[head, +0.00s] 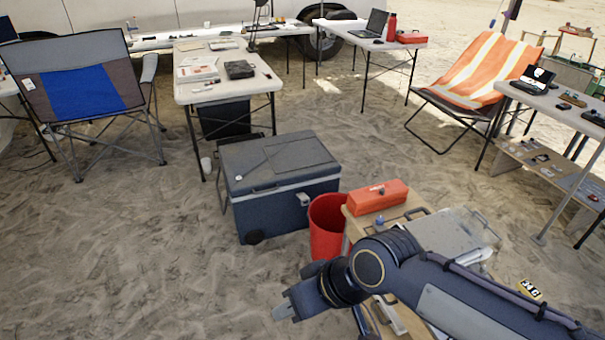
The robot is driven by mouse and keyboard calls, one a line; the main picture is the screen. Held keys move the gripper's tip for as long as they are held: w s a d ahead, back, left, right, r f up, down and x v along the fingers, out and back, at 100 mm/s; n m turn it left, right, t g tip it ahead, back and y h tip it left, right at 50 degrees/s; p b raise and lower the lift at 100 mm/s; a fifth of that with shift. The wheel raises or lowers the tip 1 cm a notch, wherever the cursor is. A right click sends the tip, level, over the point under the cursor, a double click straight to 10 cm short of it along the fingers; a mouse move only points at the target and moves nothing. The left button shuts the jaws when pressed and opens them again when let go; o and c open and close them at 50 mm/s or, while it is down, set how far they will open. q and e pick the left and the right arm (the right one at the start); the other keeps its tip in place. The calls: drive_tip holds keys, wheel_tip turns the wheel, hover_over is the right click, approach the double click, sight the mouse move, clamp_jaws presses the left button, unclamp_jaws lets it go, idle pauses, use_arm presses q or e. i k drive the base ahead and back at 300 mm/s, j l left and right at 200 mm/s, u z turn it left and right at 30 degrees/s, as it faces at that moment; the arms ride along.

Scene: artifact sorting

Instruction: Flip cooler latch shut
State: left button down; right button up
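The cooler (285,205) stands on the sand near the middle of the head view, dark blue with a grey lid (265,160). The lid looks down on the body. A small light latch (303,199) shows on the cooler's right-hand long side, below the lid; its exact position is too small to tell. My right gripper (284,309) is in front of the cooler, low in the picture, apart from it and pointing left. Its fingers are small and seen at an angle, so their opening is unclear. My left gripper is out of view.
A red bin (327,238) stands beside the cooler's right side. Next to it a low table holds a red toolbox (377,196) and a grey case (452,232). A white folding table (205,93) stands behind the cooler. Open sand (130,250) lies to the left.

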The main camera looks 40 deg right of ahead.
sight(304, 197)
drive_tip(key=i+l+z, duration=0.1)
drive_tip(key=i+z, duration=0.2)
drive_tip(key=z, duration=0.15)
drive_tip(key=i+z, duration=0.4)
drive_tip(key=i+j+z, duration=0.1)
drive_tip(key=z, duration=0.35)
drive_tip(key=i+j+z, duration=0.25)
drive_tip(key=z, duration=0.2)
drive_tip(key=i+j+z, duration=0.3)
drive_tip(key=z, duration=0.15)
drive_tip(key=i+j+z, duration=0.15)
drive_tip(key=z, duration=0.2)
drive_tip(key=i+j+z, duration=0.2)
drive_tip(key=z, duration=0.15)
